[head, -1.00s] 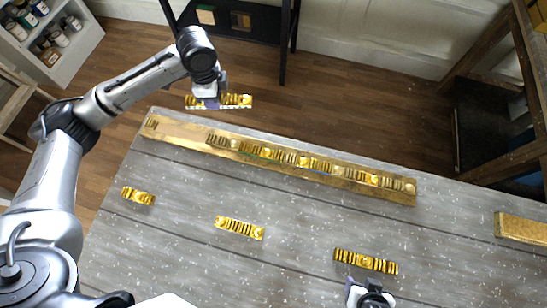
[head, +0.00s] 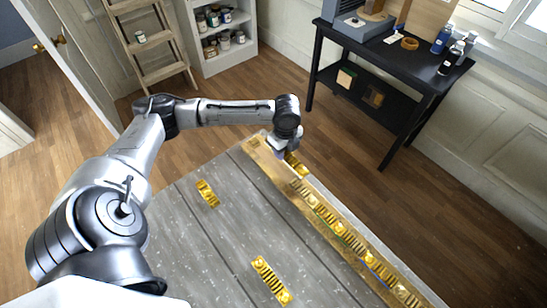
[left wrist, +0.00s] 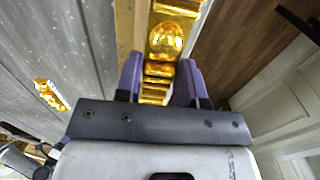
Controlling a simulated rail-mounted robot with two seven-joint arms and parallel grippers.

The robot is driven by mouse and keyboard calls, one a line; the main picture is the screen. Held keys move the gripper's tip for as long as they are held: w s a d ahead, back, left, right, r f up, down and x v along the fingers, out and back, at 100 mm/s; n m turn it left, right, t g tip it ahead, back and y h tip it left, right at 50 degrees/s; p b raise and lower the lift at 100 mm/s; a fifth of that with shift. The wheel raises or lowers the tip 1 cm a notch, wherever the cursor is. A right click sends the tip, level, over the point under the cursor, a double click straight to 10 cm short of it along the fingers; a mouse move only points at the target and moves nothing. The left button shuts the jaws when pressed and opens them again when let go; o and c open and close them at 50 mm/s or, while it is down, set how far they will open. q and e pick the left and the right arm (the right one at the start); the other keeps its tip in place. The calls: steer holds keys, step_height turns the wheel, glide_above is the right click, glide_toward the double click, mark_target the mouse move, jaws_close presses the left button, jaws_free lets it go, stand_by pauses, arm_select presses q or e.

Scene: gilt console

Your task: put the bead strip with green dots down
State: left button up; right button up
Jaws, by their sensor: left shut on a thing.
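My left gripper (head: 284,150) is shut on a gold bead strip (head: 297,165), at the far end of the long gilt board (head: 273,164). In the left wrist view the strip (left wrist: 165,40) runs between the two purple-padded fingers (left wrist: 159,82), roughly in line with the board (left wrist: 124,28) beside it. I cannot tell whether the strip touches the board. Green dots are too small to make out on the held strip. The right gripper is not in view.
A row of gold pieces (head: 340,229) lies along the board, with a small piece (head: 254,142) at its far end. Loose strips lie on the grey table at left (head: 207,193) and front (head: 271,280). A black side table (head: 395,62) stands beyond.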

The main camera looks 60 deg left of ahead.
mark_target(272, 162)
arm_select(q)
steer(key=s+a+f, duration=0.1)
steer(key=a, duration=0.1)
steer(key=s+a+f, duration=0.1)
steer(key=shift+s+a+f, duration=0.2)
steer(key=shift+a+f, duration=0.1)
steer(key=shift+a, duration=0.05)
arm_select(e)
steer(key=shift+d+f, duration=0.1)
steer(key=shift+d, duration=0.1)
arm_select(q)
steer(key=shift+f, duration=1.9)
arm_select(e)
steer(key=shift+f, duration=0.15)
arm_select(q)
steer(key=shift+f, duration=0.1)
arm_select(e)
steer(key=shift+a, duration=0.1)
arm_select(q)
steer(key=shift+f, duration=0.15)
steer(key=o, duration=1)
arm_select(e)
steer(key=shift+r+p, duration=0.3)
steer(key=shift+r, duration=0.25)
arm_select(q)
step_height(272, 162, up, 12)
steer(key=shift+r, duration=0.15)
